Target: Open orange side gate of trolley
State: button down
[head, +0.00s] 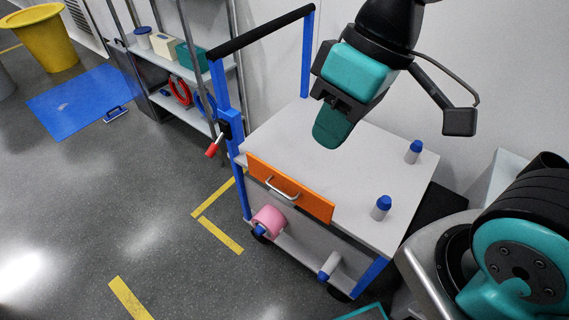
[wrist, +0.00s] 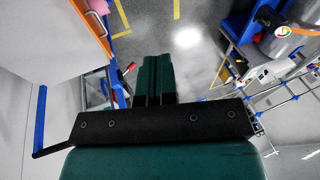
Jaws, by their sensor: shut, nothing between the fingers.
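The trolley (head: 352,165) has a pale grey top, blue posts and a black push bar. Its orange side gate (head: 318,206) stands along the front edge of the top, with a silver bar handle (head: 283,191) on its outer face. In the wrist view part of the orange gate (wrist: 92,22) shows at the upper left. My gripper (head: 329,132) is above the trolley top, behind the gate and apart from it. Its teal fingers are shut and empty, and they also show in the wrist view (wrist: 156,80).
A pink roll (head: 268,221) and a white bottle (head: 329,266) lie on the lower shelf. A red-handled lever (head: 213,147) is on the left post. Open floor (head: 120,210) lies left and in front.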

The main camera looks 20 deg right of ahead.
jog(key=w+d+f+g+b, duration=0.1)
jog(key=w+d+f+b, duration=0.25)
jog(key=w+f, duration=0.75)
jog(key=w+d+f+g+b, duration=0.1)
jog(key=w+d+f+b, duration=0.25)
jog(key=w+f, duration=0.7)
jog(key=w+d+f+b, duration=0.3)
jog(key=w+d+f, duration=0.1)
jog(key=w+f, duration=0.35)
jog(key=shift+h, duration=0.3)
jog(key=x, duration=0.9)
jog(key=shift+s+a+f, duration=0.15)
jog(key=shift+s+f, duration=0.1)
jog(key=shift+s, duration=0.2)
jog(key=shift+s+a+p, duration=0.2)
jog(key=shift+s+a, duration=0.15)
jog(key=shift+a, duration=0.2)
jog(key=shift+s+a+p, duration=0.15)
jog(key=shift+s+a, duration=0.15)
jog(key=shift+a, duration=0.2)
jog(key=shift+s+a, duration=0.45)
jog(key=shift+a, duration=0.2)
jog(key=shift+a, duration=0.1)
jog(key=shift+s+a+h, duration=0.2)
jog(key=shift+h, duration=0.1)
jog(key=shift+s+a, duration=0.1)
